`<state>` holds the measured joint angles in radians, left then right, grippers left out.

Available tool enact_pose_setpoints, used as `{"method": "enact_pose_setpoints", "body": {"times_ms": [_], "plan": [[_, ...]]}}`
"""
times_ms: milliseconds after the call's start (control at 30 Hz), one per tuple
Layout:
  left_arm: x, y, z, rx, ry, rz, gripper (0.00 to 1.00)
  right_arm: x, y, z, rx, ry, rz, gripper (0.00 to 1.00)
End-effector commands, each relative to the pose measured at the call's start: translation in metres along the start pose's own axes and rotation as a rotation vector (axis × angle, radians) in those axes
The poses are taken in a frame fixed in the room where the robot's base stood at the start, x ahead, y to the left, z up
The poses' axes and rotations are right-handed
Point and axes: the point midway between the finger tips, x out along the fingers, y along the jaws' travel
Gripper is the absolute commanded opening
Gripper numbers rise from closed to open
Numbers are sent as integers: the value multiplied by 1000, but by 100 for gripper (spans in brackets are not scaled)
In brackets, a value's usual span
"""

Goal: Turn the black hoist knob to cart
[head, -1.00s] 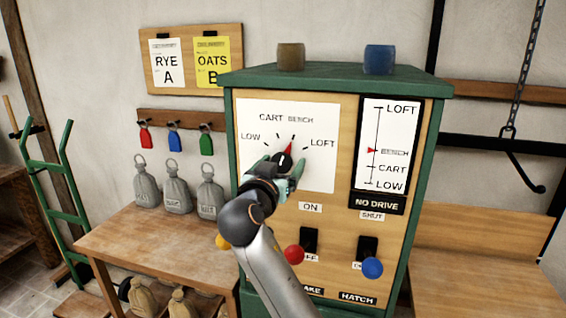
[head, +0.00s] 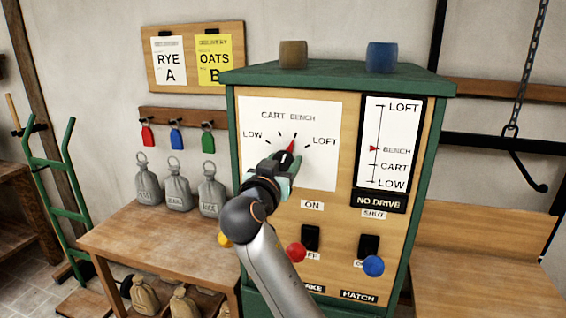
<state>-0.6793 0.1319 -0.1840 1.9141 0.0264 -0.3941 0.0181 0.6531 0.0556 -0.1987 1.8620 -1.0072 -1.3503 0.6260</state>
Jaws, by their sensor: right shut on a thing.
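The black hoist knob (head: 284,157) sits on the white dial plate (head: 318,170) of the green-framed control panel. Its red pointer (head: 291,146) points up and slightly right, toward the BENCH mark. The dial reads LOW, CART, BENCH and LOFT from left to right. My right gripper (head: 283,164) is shut on the knob, and its jaws and wrist hide the knob's lower part. On the level gauge (head: 388,145) the red marker stands at BENCH. My left gripper is out of view.
Below the dial are two black switches (head: 311,238), a red ball knob (head: 296,252) and a blue ball knob (head: 373,266). A wooden table (head: 160,240) with grey sacks stands at left.

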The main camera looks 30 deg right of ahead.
Motion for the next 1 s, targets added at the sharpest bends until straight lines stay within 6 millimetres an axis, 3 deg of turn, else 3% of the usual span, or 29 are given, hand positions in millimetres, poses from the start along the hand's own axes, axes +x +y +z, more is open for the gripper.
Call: {"method": "enact_pose_setpoints", "body": {"times_ms": [367, 1000], "plan": [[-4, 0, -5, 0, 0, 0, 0, 0, 0, -2, -61, 0, 0, 1], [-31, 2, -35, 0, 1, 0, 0, 0, 1, -4, -525, 2, 0, 1]]}}
